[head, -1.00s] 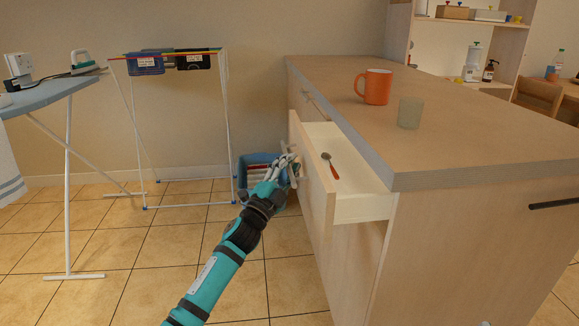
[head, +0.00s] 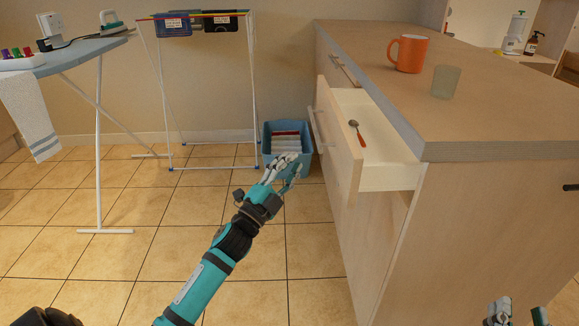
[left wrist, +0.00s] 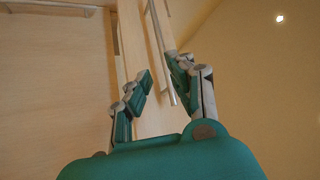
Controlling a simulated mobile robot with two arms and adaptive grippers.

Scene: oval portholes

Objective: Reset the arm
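My left gripper (head: 284,168) is in the head view, left of the open wooden drawer (head: 340,140) and apart from its bar handle (head: 316,130). In the left wrist view its fingers (left wrist: 160,82) are spread and hold nothing, and the handle (left wrist: 160,55) shows beyond them. The tips of my right gripper (head: 517,314) show at the bottom right edge of the head view. They stand apart with nothing between them. The rest of the right gripper is out of frame.
A spoon (head: 356,132) lies in the drawer. An orange mug (head: 408,54) and a glass (head: 445,82) stand on the counter (head: 490,110). A blue bin (head: 268,140) stands behind my left gripper. A drying rack (head: 205,168) and ironing board (head: 75,58) are left. Tiled floor between is clear.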

